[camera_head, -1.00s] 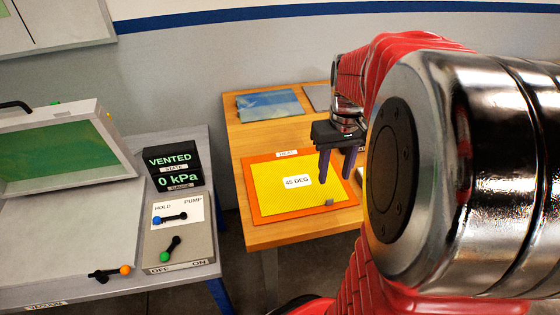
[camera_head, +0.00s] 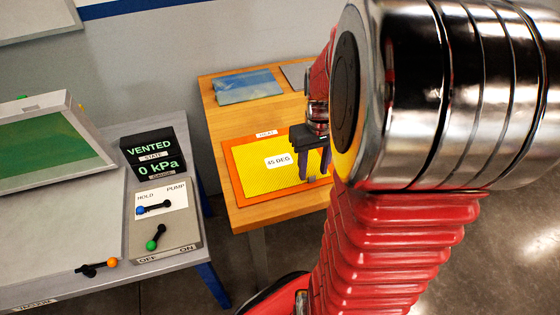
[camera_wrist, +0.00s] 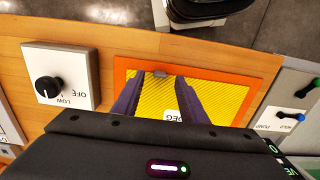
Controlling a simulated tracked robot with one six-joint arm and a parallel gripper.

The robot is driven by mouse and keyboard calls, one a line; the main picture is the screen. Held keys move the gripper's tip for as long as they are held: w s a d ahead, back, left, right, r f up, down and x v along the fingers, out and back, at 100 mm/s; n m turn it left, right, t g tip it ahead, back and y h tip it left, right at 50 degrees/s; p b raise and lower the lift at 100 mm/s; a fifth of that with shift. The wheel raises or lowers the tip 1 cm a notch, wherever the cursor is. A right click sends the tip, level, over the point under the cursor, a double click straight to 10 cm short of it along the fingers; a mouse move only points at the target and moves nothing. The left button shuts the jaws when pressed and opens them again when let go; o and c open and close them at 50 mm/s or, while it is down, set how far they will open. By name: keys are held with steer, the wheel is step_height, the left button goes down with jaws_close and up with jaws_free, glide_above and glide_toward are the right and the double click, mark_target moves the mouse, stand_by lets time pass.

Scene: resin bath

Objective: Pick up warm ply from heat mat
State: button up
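The warm ply (camera_head: 262,178) is a yellow textured sheet with a white "45 DEG" label. It lies flat on the orange heat mat (camera_head: 235,187) on the wooden table. A small grey tab (camera_head: 311,180) shows at its near right edge. My gripper (camera_head: 314,177) is over the right part of the ply, fingers pointing down, close to the tab. In the wrist view my gripper (camera_wrist: 158,98) has its two dark fingers apart with the yellow ply (camera_wrist: 158,100) between them and the grey tab (camera_wrist: 160,74) just beyond the tips. The gap is empty.
A blue-grey sheet (camera_head: 247,86) lies at the back of the wooden table. A dial box marked LOW and OFF (camera_wrist: 60,82) stands beside the mat. At left, a grey bench (camera_head: 75,235) carries a green-windowed lid (camera_head: 45,150), a "VENTED 0 kPa" display (camera_head: 153,155) and a lever panel (camera_head: 165,222).

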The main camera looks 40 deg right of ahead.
steer(key=shift+f, duration=1.3)
steer(key=shift+c, duration=0.5)
jaws_close()
